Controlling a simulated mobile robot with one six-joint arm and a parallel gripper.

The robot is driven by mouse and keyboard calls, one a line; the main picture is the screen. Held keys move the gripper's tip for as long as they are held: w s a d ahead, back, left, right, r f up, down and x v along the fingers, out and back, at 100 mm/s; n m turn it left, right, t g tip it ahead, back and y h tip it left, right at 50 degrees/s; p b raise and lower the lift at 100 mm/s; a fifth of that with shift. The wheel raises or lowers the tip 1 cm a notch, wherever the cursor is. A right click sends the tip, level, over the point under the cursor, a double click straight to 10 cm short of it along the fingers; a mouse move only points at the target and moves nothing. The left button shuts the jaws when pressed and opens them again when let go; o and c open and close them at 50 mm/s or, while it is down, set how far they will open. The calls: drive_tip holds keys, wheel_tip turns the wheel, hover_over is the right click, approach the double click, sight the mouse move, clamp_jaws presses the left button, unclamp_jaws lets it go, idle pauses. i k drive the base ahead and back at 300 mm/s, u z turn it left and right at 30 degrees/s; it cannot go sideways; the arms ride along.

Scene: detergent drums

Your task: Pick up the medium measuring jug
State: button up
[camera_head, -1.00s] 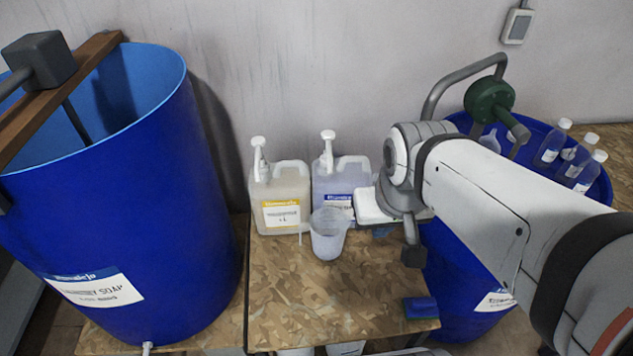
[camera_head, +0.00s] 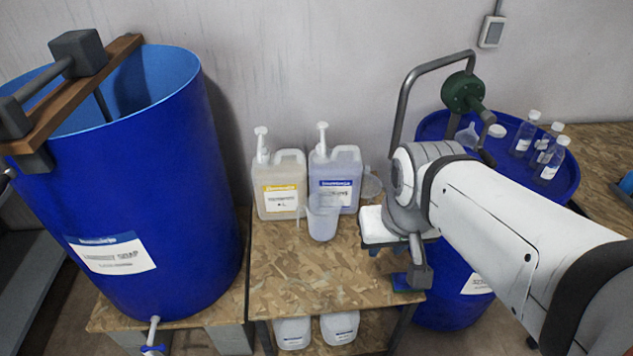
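A translucent measuring jug (camera_head: 322,219) stands upright on the chipboard table, in front of two pump canisters. Its handle is on the left. Another clear vessel (camera_head: 371,186), possibly a second jug, shows partly behind my wrist. I cannot confirm from size alone which is the medium one. My gripper (camera_head: 418,272) hangs at the end of my arm, over the table's right side, to the right of the front jug and apart from it. The wrist largely hides it, so its opening does not show.
A yellow-labelled canister (camera_head: 279,187) and a blue-labelled canister (camera_head: 335,182) stand against the wall. The front middle of the table is clear.

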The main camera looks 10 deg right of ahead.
sight(323, 208)
drive_tip(key=z, duration=1)
drive_tip(key=k, duration=0.55)
drive_tip(key=u, duration=0.95)
drive_tip(key=i, duration=1)
drive_tip(key=u, duration=0.05)
